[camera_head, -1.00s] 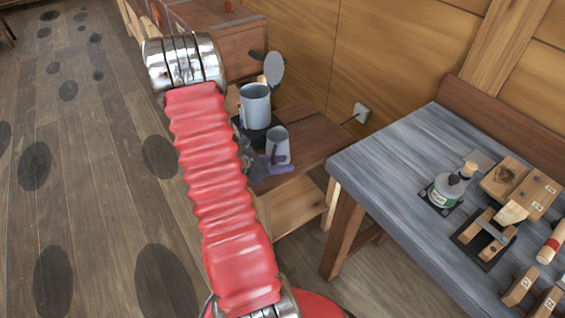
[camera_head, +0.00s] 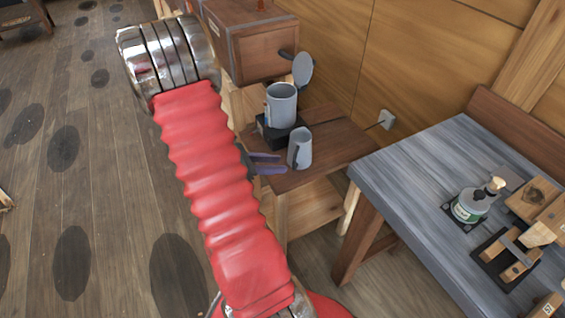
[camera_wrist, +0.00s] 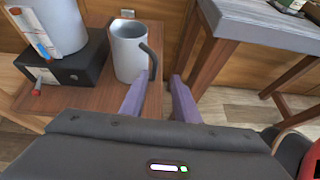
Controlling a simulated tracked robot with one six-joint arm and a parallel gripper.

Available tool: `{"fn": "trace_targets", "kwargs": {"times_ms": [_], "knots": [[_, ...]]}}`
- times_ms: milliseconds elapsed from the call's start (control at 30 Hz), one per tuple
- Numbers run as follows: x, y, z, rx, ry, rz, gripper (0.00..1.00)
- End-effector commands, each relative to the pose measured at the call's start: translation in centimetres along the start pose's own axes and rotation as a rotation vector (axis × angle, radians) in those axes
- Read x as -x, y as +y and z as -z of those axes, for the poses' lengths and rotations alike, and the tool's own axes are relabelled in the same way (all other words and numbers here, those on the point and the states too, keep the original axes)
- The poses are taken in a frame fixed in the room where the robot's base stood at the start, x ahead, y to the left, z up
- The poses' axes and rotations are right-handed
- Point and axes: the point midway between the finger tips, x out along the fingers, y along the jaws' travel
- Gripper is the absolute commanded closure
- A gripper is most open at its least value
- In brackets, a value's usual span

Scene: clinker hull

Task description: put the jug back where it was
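The grey jug (camera_head: 300,148) stands upright on the low wooden bench (camera_head: 335,150), beside the black base of a larger grey container. In the wrist view the jug (camera_wrist: 127,52) has its dark handle (camera_wrist: 152,62) turned to the right and toward me. My gripper (camera_head: 273,163) is at the left of the jug in the head view, with its purple fingers apart. In the wrist view my gripper (camera_wrist: 157,78) has an empty gap between its fingers. The left fingertip overlaps the lower handle in the picture; I cannot tell whether it touches.
The larger grey container (camera_head: 281,104) with a raised round lid (camera_head: 303,70) sits on a black base (camera_head: 268,131). A wooden box (camera_head: 262,48) is behind it. A grey-topped table (camera_head: 425,170) with a labelled bottle (camera_head: 468,206) and wooden blocks stands at the right. Open floor lies left.

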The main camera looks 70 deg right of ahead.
Motion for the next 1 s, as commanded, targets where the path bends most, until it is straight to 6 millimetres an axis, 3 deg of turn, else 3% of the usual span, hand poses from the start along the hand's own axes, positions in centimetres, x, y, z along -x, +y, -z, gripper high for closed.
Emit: {"fn": "trace_targets", "kwargs": {"times_ms": [833,1000], "knots": [[0.1,0.0,0.0,-0.001,0.000,0.000,0.71],[1.2,-0.1,-0.3,-0.030,0.015,-0.004,0.71]]}}
